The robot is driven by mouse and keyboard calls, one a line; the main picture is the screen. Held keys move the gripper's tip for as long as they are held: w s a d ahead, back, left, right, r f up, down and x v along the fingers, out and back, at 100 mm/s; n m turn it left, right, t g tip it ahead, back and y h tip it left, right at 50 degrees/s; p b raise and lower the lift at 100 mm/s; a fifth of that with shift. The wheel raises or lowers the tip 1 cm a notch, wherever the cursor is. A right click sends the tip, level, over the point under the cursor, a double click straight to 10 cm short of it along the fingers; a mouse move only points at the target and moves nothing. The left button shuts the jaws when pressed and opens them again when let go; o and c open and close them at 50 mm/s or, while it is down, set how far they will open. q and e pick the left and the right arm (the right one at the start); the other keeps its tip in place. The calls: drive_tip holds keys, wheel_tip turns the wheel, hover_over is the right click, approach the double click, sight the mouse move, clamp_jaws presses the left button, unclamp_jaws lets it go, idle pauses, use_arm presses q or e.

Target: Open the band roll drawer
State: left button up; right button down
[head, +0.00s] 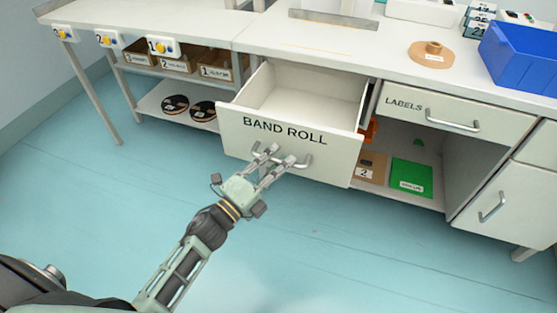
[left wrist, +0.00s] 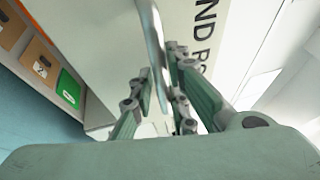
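The white band roll drawer (head: 270,140) is pulled well out from under the worktop, its lettered front facing me. Its inside looks empty. A curved metal handle (head: 304,162) is on its front; it also shows in the left wrist view (left wrist: 155,35). My left gripper (head: 277,155) is at the handle, its fingers parted, with the handle running between them in the left wrist view. A gap shows between the handle and one finger, so it looks open around the handle. My right gripper is not in view.
Right of the drawer are a shut labels drawer (head: 460,108) and an open shelf with a green item (head: 411,177). A blue bin (head: 520,58) and a tan roll (head: 431,53) stand on the worktop. The floor (head: 380,245) in front is clear.

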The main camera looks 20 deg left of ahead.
use_arm(q)
drive_tip(key=shift+o, duration=1.3)
drive_tip(key=shift+r, duration=0.1)
drive_tip(key=shift+s+a, duration=0.1)
drive_tip(key=shift+s, duration=0.1)
drive_tip(key=v, duration=1.1)
drive_tip(key=shift+s, duration=0.3)
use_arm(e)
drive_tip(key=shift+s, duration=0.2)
use_arm(q)
drive_tip(key=shift+w+a, duration=0.1)
drive_tip(key=shift+a, duration=0.05)
